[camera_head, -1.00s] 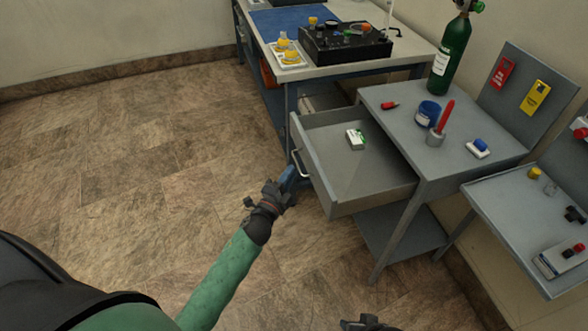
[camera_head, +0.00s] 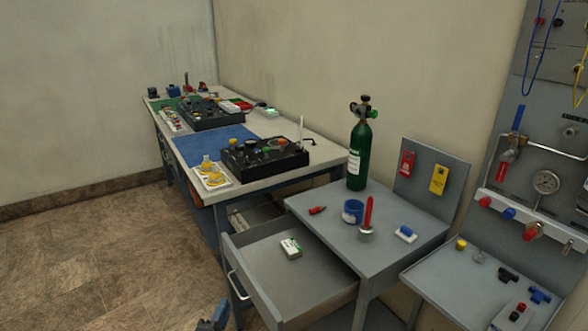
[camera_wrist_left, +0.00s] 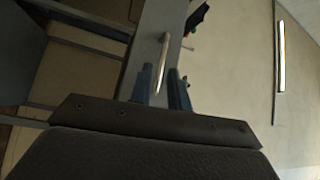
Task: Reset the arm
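My left gripper (camera_head: 214,317) shows only as blue fingertips at the bottom edge of the head view, just below and left of the drawer handle (camera_head: 236,285). In the left wrist view my left gripper (camera_wrist_left: 164,90) has its fingers apart, with the handle (camera_wrist_left: 162,62) appearing between and beyond them. I cannot tell whether they touch it. The grey drawer (camera_head: 251,291) is pulled out and holds a small white and green box (camera_head: 291,248). My left arm is below the frame. My right gripper is out of view.
A grey table (camera_head: 327,219) above the drawer carries a green cylinder (camera_head: 360,154), a blue cup (camera_head: 353,211) and a red-handled tool (camera_head: 367,214). A long bench (camera_head: 253,180) stands behind. A wall panel (camera_head: 548,130) is at right. The floor at left is clear.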

